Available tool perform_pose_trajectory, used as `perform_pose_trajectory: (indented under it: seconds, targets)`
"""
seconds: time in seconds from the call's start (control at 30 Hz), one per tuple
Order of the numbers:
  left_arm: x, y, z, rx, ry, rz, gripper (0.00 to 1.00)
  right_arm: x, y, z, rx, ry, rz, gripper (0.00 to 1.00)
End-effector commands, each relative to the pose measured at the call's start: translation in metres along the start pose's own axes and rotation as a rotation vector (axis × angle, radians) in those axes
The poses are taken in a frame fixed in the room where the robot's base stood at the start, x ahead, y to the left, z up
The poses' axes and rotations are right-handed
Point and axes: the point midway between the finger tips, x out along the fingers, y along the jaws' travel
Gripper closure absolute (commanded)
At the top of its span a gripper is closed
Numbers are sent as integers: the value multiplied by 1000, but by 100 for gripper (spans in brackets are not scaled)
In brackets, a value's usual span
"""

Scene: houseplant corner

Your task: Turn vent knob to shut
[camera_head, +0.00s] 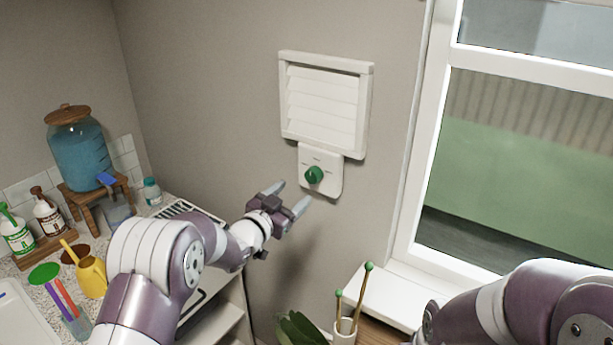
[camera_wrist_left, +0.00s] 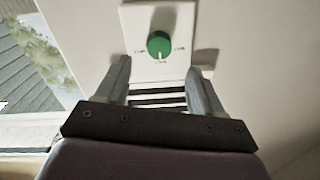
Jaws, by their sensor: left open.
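The green vent knob (camera_head: 314,174) sits on a white plate (camera_head: 333,187) under the louvered wall vent (camera_head: 325,105). My left gripper (camera_head: 290,196) is open, its fingers pointing at the plate from the lower left. In the left wrist view the knob (camera_wrist_left: 159,44) shows between and beyond the open fingers (camera_wrist_left: 160,68), apparently untouched. That view is upside down, with vent slats below the plate. The knob's white pointer aims toward the vent, at the middle of several small marks too blurred to read. My right gripper is out of view; only my right arm shows at lower right.
A window (camera_head: 520,150) with a white sill stands right of the vent. A white cup (camera_head: 344,334) with green-tipped sticks and a plant (camera_head: 299,330) are below. A water dispenser (camera_head: 78,155), bottles and a yellow watering can (camera_head: 92,276) crowd the left counter. The wall around the knob is clear.

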Motion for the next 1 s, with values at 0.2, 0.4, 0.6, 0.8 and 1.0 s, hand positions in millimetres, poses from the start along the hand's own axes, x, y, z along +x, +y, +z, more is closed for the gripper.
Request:
perform_pose_trajectory:
  seconds: [0.2, 0.4, 0.6, 0.8, 1.0]
  targets:
    - [48, 0, -4, 0, 0, 1, 32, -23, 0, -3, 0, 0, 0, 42]
    - [71, 0, -1, -1, -2, 0, 32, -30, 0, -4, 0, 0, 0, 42]
    - [76, 0, 0, -1, -2, -1, 32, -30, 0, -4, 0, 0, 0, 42]
    - [75, 0, 0, -1, -2, -1, 55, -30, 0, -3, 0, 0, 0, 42]
    - [75, 0, 0, -1, -2, -1, 88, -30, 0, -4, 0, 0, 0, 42]
